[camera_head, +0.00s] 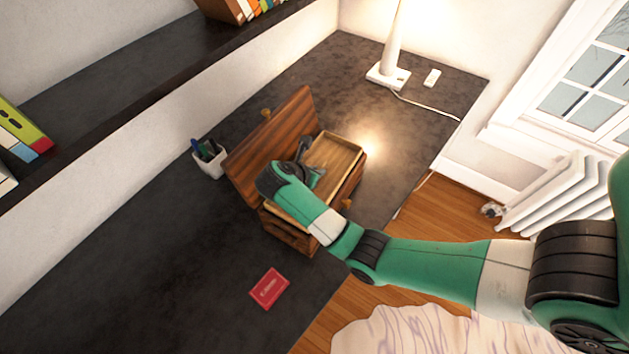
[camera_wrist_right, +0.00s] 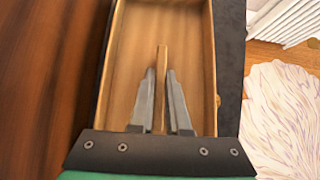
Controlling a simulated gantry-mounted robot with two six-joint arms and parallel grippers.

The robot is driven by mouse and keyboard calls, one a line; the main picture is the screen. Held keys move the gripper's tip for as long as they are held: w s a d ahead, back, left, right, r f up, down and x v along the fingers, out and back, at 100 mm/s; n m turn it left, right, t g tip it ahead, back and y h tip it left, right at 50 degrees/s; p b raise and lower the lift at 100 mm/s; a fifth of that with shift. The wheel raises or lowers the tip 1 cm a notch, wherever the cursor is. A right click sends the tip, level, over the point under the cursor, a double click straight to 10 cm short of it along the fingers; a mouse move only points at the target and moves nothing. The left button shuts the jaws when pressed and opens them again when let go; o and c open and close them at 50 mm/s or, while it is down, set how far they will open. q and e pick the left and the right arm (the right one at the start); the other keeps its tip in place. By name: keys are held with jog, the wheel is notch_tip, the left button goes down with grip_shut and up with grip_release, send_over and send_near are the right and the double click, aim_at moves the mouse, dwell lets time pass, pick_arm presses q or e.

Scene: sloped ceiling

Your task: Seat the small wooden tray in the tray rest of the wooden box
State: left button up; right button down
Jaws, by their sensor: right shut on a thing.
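The wooden box (camera_head: 290,238) stands on the dark desk, dark reddish-brown, with its lid (camera_head: 262,140) standing open. The small wooden tray (camera_head: 345,152), pale and shallow, is at the box's open top; I cannot tell whether it rests in it or hangs just above. My right gripper (camera_head: 312,168) reaches down into the tray. In the right wrist view the fingers (camera_wrist_right: 161,85) are shut on the thin upright divider (camera_wrist_right: 161,62) in the middle of the tray (camera_wrist_right: 211,70). The tray rest is hidden beneath the tray and arm. My left gripper is not in view.
A red box (camera_head: 268,288) lies on the desk (camera_head: 130,270) in front. A white pen cup (camera_head: 210,160) stands left of the lid. A lamp (camera_head: 388,72) with a cord and a small white object (camera_head: 432,78) are at the far end. The desk's front left is clear.

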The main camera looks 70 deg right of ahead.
jog(key=shift+f, duration=2.2)
jog(key=shift+b, duration=0.3)
jog(key=c, duration=0.9)
grip_release()
jog(key=shift+f, duration=0.1)
